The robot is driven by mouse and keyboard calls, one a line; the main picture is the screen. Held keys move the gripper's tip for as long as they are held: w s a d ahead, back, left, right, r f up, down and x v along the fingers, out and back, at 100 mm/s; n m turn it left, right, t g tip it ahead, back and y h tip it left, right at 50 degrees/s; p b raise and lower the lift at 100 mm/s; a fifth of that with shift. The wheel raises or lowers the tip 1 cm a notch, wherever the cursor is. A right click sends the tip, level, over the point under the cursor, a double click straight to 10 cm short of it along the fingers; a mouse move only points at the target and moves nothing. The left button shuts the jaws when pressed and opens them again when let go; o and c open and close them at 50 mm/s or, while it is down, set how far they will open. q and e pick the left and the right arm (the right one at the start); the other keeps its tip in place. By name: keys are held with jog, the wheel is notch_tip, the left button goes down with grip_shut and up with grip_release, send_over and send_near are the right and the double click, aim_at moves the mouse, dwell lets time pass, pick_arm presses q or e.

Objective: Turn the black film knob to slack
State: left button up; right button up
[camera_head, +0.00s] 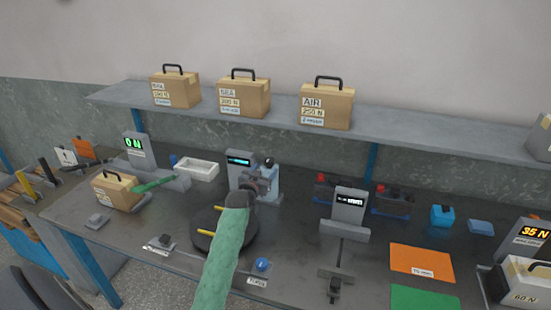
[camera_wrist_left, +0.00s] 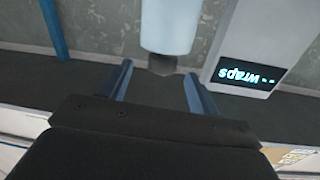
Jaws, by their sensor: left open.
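The grey wrapping device (camera_head: 240,171) with a lit display stands at mid-table. A small black knob (camera_head: 269,161) shows at its right side, on top of a pale film roll. My left gripper (camera_head: 262,186) is in front of that roll, partly hidden by my own green-sleeved arm. In the left wrist view, which shows the device upside down, the pale roll (camera_wrist_left: 172,25) ends in the dark knob (camera_wrist_left: 162,65). My left gripper (camera_wrist_left: 158,90) is open, its two blue-grey fingers on either side of the knob's line, with gaps. Contact is not visible. My right gripper is not in view.
A round dark turntable (camera_head: 208,222) lies below my left arm. A white tray (camera_head: 197,169) and a cardboard box (camera_head: 116,190) stand left. A second display unit (camera_head: 349,206) stands right of the device. The shelf (camera_head: 275,118) above carries several boxes.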

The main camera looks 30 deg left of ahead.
aim_at(271, 158)
pick_arm(q)
jog(key=shift+w+a+r+n, duration=0.1)
jog(key=shift+w+a+n, duration=0.1)
jog(key=shift+n, duration=0.3)
jog(key=shift+w+a+r, duration=0.15)
jog(key=shift+w+r, duration=0.15)
jog(key=shift+w, duration=0.05)
jog(key=w, duration=0.1)
jog(key=w+p, duration=0.1)
jog(key=w, duration=0.1)
jog(key=w+p, duration=0.1)
jog(key=w, duration=0.1)
jog(key=shift+w+a, duration=0.1)
jog(key=shift+a, duration=0.3)
jog(key=shift+w+a+f+p, duration=0.15)
jog(key=shift+w+p, duration=0.35)
jog(key=shift+w, duration=0.35)
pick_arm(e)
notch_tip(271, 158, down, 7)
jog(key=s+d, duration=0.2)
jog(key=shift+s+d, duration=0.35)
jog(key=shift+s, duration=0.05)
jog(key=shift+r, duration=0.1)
